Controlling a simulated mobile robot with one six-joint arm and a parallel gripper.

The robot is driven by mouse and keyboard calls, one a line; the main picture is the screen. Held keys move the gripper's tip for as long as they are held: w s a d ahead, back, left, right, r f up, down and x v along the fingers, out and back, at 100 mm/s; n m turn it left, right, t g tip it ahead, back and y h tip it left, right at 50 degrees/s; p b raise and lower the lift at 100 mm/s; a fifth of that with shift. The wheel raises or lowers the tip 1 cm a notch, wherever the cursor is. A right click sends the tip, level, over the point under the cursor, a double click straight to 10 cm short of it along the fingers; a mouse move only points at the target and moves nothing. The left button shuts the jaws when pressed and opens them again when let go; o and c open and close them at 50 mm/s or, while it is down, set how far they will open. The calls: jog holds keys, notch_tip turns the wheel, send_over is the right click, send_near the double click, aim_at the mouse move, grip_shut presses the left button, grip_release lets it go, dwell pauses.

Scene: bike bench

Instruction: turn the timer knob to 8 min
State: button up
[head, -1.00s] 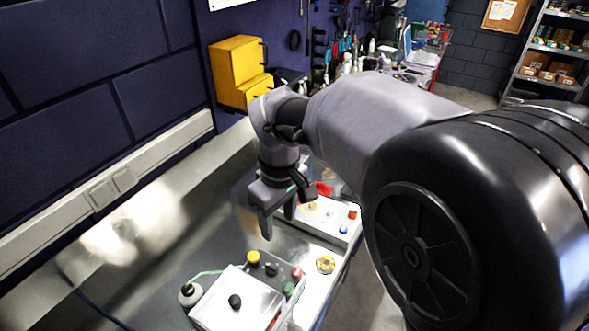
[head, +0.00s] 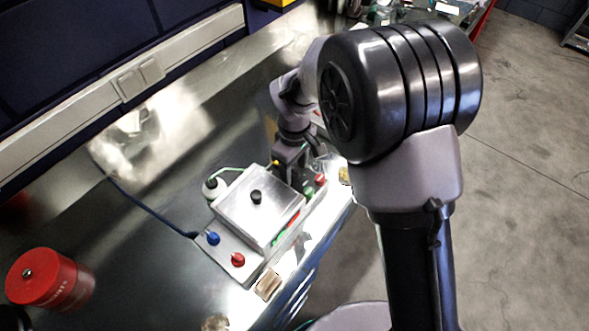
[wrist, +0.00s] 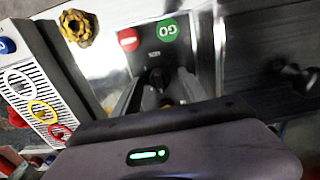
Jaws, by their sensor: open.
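The white lidded machine (head: 258,212) stands on the metal bench in the head view. A black knob, likely the timer knob (wrist: 158,76), shows in the wrist view on its control panel, beside the green GO button (wrist: 168,30) and a red button (wrist: 128,39). My gripper (wrist: 161,92) is open, its fingers close to either side of the black knob; contact cannot be told. In the head view my gripper (head: 290,166) is over the panel and hides that knob. The knob's pointer and minute marks are not readable.
The panel's yellow knob (head: 276,163) is close to my gripper. The lid has its own black knob (head: 256,197). A blue knob (head: 213,238) and a red knob (head: 238,260) sit at the near end.

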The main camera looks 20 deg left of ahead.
grip_shut()
